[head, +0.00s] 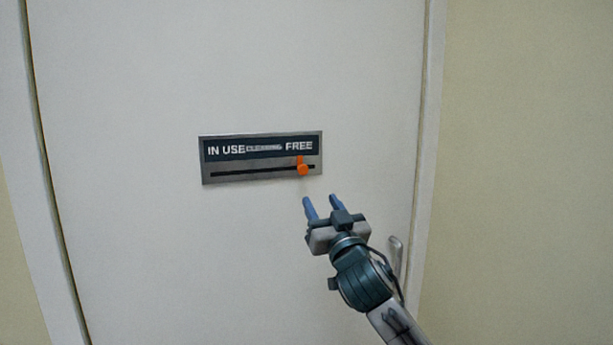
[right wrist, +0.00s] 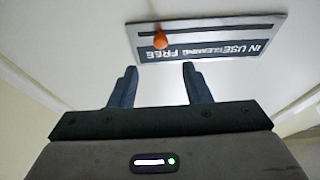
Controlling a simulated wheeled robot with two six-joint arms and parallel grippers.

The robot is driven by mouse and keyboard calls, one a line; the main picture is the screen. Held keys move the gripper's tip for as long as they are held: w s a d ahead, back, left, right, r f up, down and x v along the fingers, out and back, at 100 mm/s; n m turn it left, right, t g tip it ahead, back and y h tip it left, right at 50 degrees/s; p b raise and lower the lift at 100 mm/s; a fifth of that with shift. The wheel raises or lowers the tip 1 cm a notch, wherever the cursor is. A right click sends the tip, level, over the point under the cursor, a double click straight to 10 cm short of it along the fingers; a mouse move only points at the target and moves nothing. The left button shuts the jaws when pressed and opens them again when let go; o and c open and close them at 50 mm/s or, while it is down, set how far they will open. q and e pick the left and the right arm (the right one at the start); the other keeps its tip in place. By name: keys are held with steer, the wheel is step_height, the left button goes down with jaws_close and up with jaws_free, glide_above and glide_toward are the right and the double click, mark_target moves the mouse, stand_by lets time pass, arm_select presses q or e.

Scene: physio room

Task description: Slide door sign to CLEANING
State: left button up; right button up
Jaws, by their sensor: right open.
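The door sign (head: 226,179) is a grey plate on the white door. Its dark band reads IN USE, CLEANING and FREE from left to right, with CLEANING in smaller, fainter letters. The orange slider knob (head: 302,169) sits in the slot below FREE, near the slot's right end. My right gripper (head: 321,203) is open and empty, below and to the right of the knob, apart from it. In the right wrist view the sign (right wrist: 222,57) appears upside down, and the knob (right wrist: 160,39) shows beyond the two open fingers (right wrist: 157,78). My left gripper is not in view.
The white door (head: 150,260) fills most of the head view. A metal door handle (head: 396,258) is at the right, partly behind my right arm. The door frame (head: 430,130) and a yellowish wall (head: 530,150) stand further right. The door's surface around the sign is bare.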

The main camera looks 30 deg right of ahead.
mark_target(304, 170)
steer(key=p+x, duration=0.1)
steer(key=x, duration=0.2)
steer(key=p+x, duration=0.2)
steer(key=x, duration=0.1)
steer(key=p+x, duration=0.2)
steer(key=x, duration=0.1)
steer(key=shift+r, duration=0.4)
steer(key=shift+x, duration=0.75)
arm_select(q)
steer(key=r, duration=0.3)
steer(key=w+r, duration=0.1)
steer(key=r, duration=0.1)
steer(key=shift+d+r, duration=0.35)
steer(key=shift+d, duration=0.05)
arm_select(e)
steer(key=shift+w+f, duration=0.1)
steer(key=shift+f, duration=0.1)
steer(key=shift+c, duration=0.4)
jaws_close()
